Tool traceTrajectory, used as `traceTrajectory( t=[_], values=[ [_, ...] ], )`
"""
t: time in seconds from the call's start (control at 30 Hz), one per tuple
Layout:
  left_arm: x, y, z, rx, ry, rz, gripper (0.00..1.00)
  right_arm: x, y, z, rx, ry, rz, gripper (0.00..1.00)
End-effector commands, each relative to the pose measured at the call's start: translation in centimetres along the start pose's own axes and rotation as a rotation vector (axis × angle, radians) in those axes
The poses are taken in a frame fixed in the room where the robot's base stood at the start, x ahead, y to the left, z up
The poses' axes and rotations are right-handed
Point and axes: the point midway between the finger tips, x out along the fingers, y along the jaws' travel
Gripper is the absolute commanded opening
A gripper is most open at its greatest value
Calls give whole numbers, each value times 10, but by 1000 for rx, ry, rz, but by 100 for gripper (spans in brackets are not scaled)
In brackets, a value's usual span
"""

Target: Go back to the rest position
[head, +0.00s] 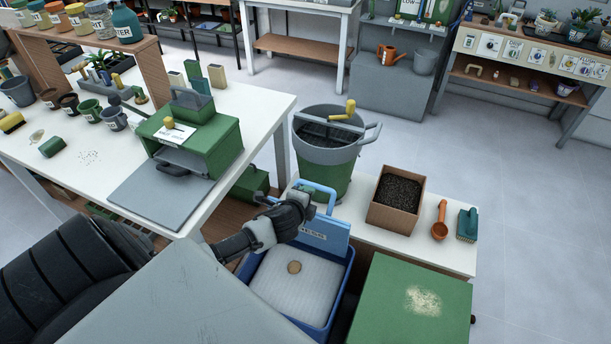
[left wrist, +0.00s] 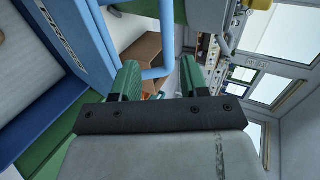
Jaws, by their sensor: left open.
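My left gripper (head: 312,204) is at the raised blue lid (head: 322,238) of a blue box (head: 345,290). In the left wrist view, its two green fingers (left wrist: 157,76) are apart, with the lid's blue handle (left wrist: 166,40) passing between and beyond them. I cannot tell whether they touch it. The lid, with a pale label, stands upright at the box's back and shows at left in the left wrist view (left wrist: 85,50). Inside the open box lies a white padded surface with a small round brown thing (head: 294,267) on it. My right gripper is not in view.
A green and grey bucket (head: 325,170) stands just behind the lid. A cardboard box of dark soil (head: 397,198), an orange scoop (head: 440,222) and a green brush (head: 467,225) are to the right. A green box (head: 195,140) stands on the left white table (head: 265,105). Grey floor is clear at right.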

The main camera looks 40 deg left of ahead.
Motion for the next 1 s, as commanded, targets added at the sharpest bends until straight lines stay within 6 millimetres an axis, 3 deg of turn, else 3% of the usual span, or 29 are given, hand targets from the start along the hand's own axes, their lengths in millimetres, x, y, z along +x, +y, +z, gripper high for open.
traceTrajectory(
  t=[0.47,0.57,0.67,0.83,1.0],
  values=[
    [0,1,-1,-3,0,2,44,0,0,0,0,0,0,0],
    [-10,7,-9,-52,-5,23,44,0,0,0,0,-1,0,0],
    [-36,21,-27,-189,-25,84,44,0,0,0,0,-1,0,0],
    [-116,52,-61,-551,-111,284,44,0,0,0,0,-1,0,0],
    [-182,65,-74,-794,-198,450,44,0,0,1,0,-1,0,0]
  ],
)
